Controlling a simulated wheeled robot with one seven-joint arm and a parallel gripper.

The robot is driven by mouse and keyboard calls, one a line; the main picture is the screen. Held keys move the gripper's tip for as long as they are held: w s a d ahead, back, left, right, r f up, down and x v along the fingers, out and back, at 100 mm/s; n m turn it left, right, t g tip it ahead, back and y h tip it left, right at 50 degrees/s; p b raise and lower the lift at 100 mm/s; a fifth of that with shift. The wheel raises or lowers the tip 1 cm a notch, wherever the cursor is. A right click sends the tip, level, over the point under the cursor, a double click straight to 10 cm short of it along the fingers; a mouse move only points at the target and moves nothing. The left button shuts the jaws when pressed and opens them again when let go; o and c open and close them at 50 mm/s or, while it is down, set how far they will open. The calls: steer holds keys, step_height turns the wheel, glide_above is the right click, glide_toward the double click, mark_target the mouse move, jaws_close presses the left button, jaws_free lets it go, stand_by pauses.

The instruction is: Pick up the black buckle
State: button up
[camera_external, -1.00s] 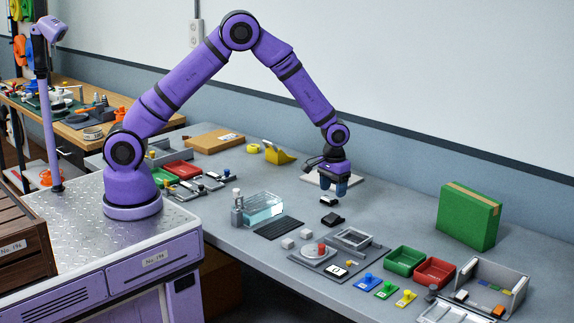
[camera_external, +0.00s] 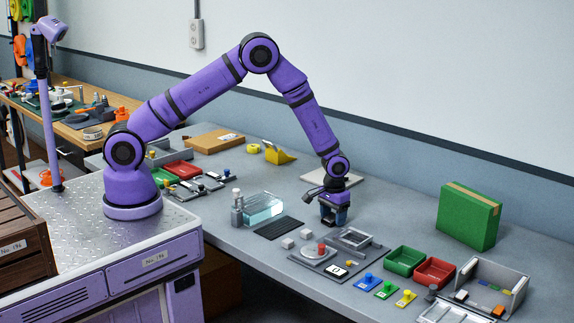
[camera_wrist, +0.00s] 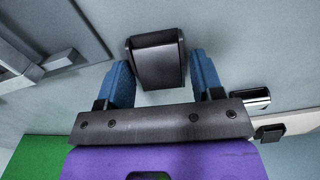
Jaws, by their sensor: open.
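The black buckle (camera_wrist: 155,60) lies on the grey bench and shows between my two blue fingers in the wrist view. My gripper (camera_wrist: 161,62) is open, with one finger on each side of the buckle. A gap of grey bench shows between the buckle and each finger, wider at the right one. In the external view my gripper (camera_external: 335,217) points straight down, low over the bench, and largely hides the buckle.
In the wrist view, a small black-and-silver piece (camera_wrist: 250,98) lies just outside the right finger. In the external view, a grey fixture (camera_external: 354,239), white blocks (camera_external: 288,243) and a clear tank (camera_external: 264,208) stand near. Green (camera_external: 404,260) and red trays (camera_external: 435,272) stand to the right.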

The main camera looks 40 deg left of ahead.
steer(key=c, duration=0.7)
steer(key=shift+r, duration=0.2)
